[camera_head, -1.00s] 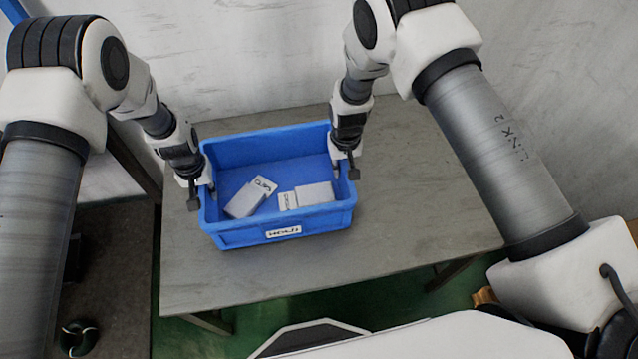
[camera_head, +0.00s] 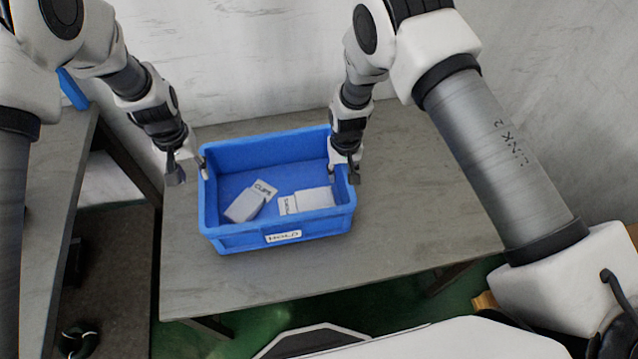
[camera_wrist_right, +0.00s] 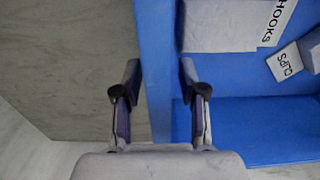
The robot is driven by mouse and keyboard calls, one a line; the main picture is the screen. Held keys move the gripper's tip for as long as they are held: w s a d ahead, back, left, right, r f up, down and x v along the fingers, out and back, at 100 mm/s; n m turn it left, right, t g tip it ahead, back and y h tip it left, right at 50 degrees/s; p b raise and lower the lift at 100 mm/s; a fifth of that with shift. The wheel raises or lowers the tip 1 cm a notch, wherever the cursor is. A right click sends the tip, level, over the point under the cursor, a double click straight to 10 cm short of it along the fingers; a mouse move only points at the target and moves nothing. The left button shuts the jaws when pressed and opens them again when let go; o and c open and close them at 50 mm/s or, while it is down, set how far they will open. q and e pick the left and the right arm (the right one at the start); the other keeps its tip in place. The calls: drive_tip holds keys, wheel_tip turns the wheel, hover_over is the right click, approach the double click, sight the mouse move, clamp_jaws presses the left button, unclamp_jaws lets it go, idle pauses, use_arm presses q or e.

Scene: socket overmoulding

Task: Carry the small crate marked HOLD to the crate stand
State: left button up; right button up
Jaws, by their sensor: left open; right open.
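The small blue crate (camera_head: 222,238) with a HOLD label stands on a grey table, with white boxes marked CLIPS and another label inside. My left gripper (camera_head: 188,170) is open, at the upper left of the crate, just outside its left wall and apart from it as far as I can see. My right gripper (camera_head: 344,174) is open at the crate's right wall. In the right wrist view, the right gripper (camera_wrist_right: 160,92) has its fingers either side of the blue crate wall (camera_wrist_right: 158,60), with a visible gap. The crate stand cannot be made out for certain.
The grey table (camera_head: 420,200) has free room to the right of the crate and in front of it. A second grey surface (camera_head: 65,150) lies at the left, with a blue thing (camera_head: 72,90) at its far end. A pale wall (camera_head: 250,60) stands behind.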

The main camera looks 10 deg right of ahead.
use_arm(q)
drive_tip(key=shift+r, duration=0.2)
use_arm(e)
drive_tip(key=shift+r, duration=0.2)
wheel_tip(320, 180, up, 12)
drive_tip(key=shift+f, duration=0.2)
